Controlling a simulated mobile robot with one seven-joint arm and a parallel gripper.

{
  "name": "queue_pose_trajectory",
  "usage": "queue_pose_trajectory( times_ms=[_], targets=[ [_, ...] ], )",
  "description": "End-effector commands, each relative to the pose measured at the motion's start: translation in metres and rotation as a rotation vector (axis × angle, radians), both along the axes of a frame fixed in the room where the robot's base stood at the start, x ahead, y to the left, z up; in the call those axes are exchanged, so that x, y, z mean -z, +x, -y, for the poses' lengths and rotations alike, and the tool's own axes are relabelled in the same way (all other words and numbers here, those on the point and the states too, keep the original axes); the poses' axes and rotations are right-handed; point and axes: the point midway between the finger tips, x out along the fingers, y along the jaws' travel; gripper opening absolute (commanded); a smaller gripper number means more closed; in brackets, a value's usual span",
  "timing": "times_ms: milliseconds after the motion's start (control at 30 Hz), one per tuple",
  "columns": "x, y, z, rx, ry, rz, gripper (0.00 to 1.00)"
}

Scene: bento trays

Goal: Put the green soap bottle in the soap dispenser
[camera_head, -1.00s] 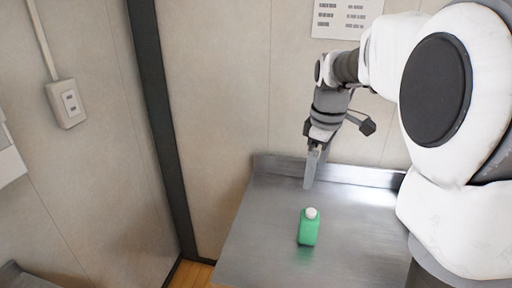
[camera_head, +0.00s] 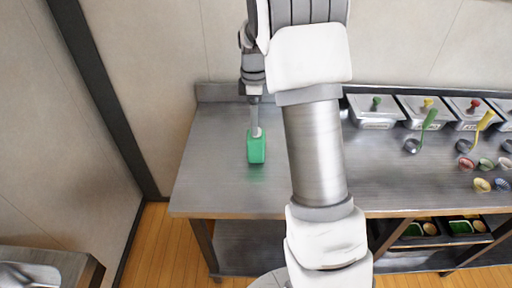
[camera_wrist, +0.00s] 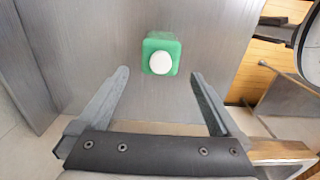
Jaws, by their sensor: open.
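The green soap bottle (camera_head: 256,151), with a white cap, stands upright on the left part of the steel counter. In the wrist view the bottle (camera_wrist: 150,66) is seen from above, with its cap near the middle. My gripper (camera_head: 255,122) is over the bottle in the head view. The wrist view shows the two fingers of my gripper (camera_wrist: 160,76) spread apart, with the bottle just beyond the gap between the tips. Nothing is held. I cannot make out a soap dispenser in these views.
The steel counter (camera_head: 215,188) is clear around the bottle. To the right are lidded steel containers (camera_head: 373,111), a green-handled ladle (camera_head: 428,119), a yellow-handled ladle (camera_head: 484,121) and several small cups (camera_head: 482,185). Another steel surface (camera_head: 60,262) is at the lower left.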

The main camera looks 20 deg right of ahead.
Motion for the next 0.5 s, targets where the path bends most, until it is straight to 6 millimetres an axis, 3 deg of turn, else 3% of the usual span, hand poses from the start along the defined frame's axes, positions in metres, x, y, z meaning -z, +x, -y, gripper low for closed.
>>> queue_pose_trajectory(
  times_ms=[100, 333, 500],
  targets=[
    [0.019, 0.000, 0.000, 0.001, 0.000, -0.001, 1.00],
    [0.034, -0.001, 0.001, 0.001, -0.001, -0.001, 1.00],
    [0.060, -0.003, 0.004, 0.001, 0.000, -0.003, 1.00]
  ],
)
